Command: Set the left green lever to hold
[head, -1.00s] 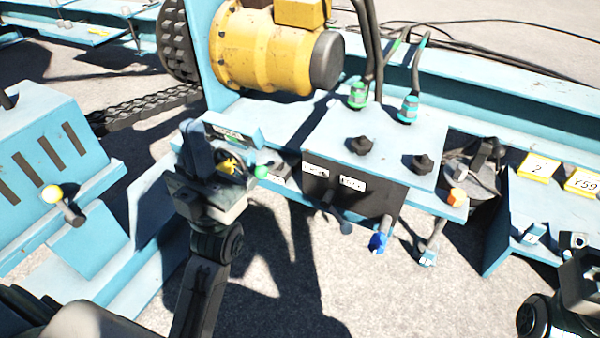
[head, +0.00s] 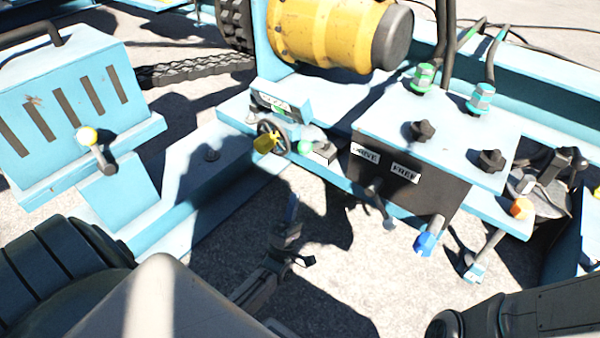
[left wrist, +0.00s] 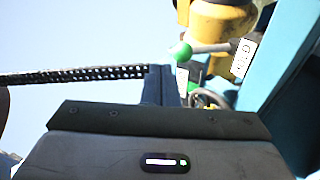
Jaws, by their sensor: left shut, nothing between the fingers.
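The left green lever's round green knob (head: 305,147) shows just right of a small black handwheel, low on the blue frame. In the left wrist view the green knob (left wrist: 181,50) sits on a pale rod, just above and right of my fingertips. I cannot read the lever's setting. My left gripper (head: 291,208) is dark and partly in shadow, below the knob in the head view. Its fingers (left wrist: 160,75) are closed together with nothing between them, and look apart from the knob. My right gripper is out of view.
A dark box (head: 405,180) carries labels reading "DRIVE" and "FREE". Blue (head: 426,242) and orange (head: 521,208) knobs stand to the right.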

